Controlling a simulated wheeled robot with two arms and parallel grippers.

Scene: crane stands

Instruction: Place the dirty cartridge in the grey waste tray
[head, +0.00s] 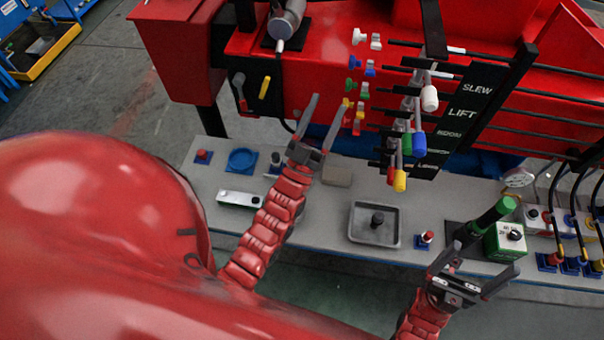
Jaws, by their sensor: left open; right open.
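The grey waste tray (357,232) sits on the grey bench, right of its middle. A short dark cylinder (377,220), which looks like the dirty cartridge, stands upright inside the tray near its centre, with nothing holding it. My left gripper (329,100) is open and empty, reaching toward the red crane body, up and left of the tray. My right gripper (487,255) is open and empty at the bench's front edge, right of the tray and just below the green box.
A green-ended cylinder (490,218) leans beside the green box (505,241). A red button (424,238) is right of the tray. Coloured levers (419,144) hang above the bench. A grey cylinder (285,22) is mounted on the crane. A blue round dish (241,160) is at left.

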